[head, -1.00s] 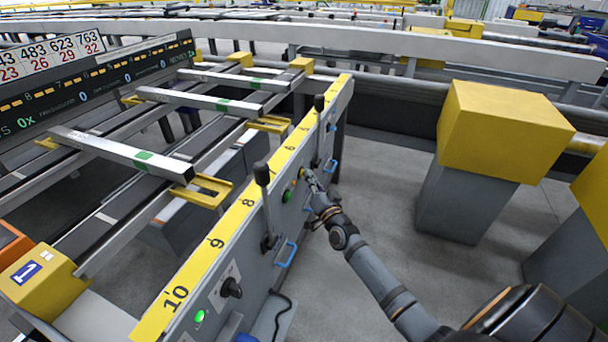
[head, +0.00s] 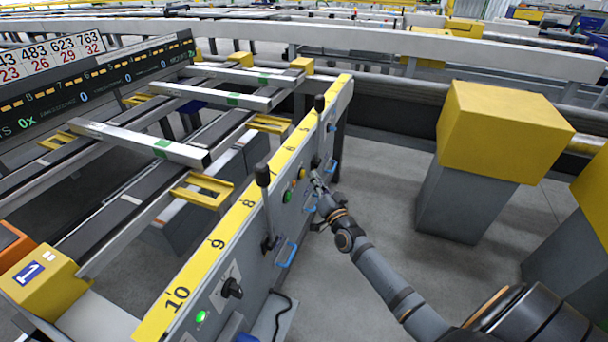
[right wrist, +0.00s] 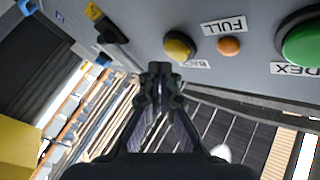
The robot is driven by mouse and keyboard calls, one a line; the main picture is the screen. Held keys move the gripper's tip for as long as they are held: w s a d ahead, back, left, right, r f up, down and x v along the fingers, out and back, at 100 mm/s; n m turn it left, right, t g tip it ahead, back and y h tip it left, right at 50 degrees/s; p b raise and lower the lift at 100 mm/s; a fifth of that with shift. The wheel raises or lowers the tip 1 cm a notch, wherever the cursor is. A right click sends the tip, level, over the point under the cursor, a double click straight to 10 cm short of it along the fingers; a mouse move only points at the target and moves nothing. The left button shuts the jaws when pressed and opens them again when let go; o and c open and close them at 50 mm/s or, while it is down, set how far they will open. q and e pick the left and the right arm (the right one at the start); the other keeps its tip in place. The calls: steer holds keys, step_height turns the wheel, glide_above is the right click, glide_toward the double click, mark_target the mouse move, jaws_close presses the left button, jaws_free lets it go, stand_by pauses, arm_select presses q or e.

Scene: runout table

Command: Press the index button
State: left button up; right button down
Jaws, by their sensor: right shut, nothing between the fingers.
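The index button is a large green dome, partly cut off at the upper right of the right wrist view (right wrist: 305,43), with a label ending in "DEX" beside it. In the head view the green button (head: 287,196) sits on the grey side panel. My right gripper (head: 315,178) is shut and empty, just off the panel, nearer the yellow button (head: 302,173) than the green one. In the right wrist view its closed fingertips (right wrist: 160,72) are below the yellow button (right wrist: 179,46). Contact with the panel cannot be made out. My left gripper is out of view.
A small orange light (right wrist: 229,46) labelled "FULL" lies between the yellow and green buttons. Black levers (head: 264,205) and blue handles (head: 286,254) stick out from the panel. Metal bars (head: 140,143) lie across the runout table. Yellow-topped grey posts (head: 505,130) stand right; floor between is clear.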

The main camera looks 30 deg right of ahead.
steer(key=s+d+p, duration=0.1)
steer(key=s+d, duration=0.2)
steer(key=shift+s+d+p, duration=0.15)
steer(key=shift+s+p, duration=0.15)
steer(key=shift+s, duration=0.1)
stand_by(0.7)
